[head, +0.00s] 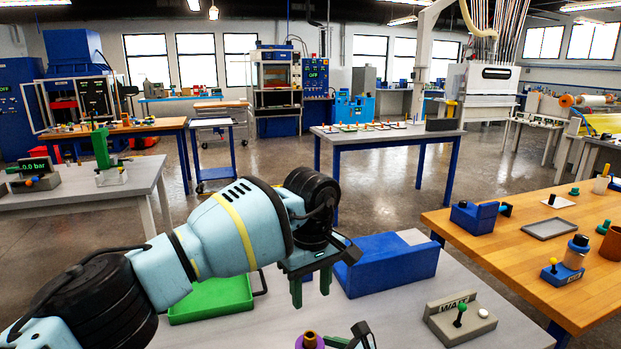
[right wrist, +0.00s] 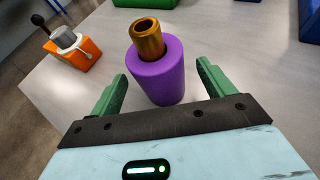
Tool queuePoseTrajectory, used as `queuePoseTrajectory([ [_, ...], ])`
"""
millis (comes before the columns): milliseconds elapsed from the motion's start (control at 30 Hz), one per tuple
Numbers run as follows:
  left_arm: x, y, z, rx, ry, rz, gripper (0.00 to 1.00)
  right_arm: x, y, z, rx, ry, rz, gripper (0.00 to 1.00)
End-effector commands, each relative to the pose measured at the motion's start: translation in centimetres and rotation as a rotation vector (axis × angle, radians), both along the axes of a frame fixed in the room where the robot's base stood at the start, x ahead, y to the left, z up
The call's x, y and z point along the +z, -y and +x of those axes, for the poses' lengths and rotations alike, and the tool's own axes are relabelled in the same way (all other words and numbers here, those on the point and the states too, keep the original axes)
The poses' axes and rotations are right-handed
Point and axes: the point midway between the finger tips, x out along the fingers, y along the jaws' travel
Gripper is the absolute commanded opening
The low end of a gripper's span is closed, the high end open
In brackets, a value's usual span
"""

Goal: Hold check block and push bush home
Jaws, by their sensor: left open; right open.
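The purple check block (right wrist: 160,75) stands upright on the grey bench, and a brass bush (right wrist: 148,38) sticks well up out of its top. My left gripper (head: 311,287) is open and empty above the bench, fingers pointing down, beyond the block and in front of the blue box.
A green tray (head: 212,300) and a blue box (head: 392,265) stand farther back on the bench. A WAIT panel (head: 460,318) with a green lever is at right. An orange fixture (right wrist: 72,52) with a black-knobbed handle stands left of the block. A wooden table (head: 500,240) adjoins at right.

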Motion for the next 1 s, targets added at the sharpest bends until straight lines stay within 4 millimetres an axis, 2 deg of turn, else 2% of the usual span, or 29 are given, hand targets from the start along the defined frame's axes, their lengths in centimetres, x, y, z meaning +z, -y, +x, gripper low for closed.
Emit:
queuePoseTrajectory([
  [300, 0.0, 0.0, 0.0, 0.000, 0.000, 0.000, 0.45, 2.1, 4.3, -3.4, -0.001, -0.002, -0.003, 0.81],
  [500, 0.0, 0.0, 0.0, 0.000, 0.000, 0.000, 0.45, 3.1, 6.3, -4.9, -0.001, -0.002, -0.003, 0.81],
  [1000, 0.0, 0.0, 0.0, 0.000, 0.000, 0.000, 0.45, 3.6, 7.0, -5.5, 0.000, -0.003, -0.002, 0.81],
])
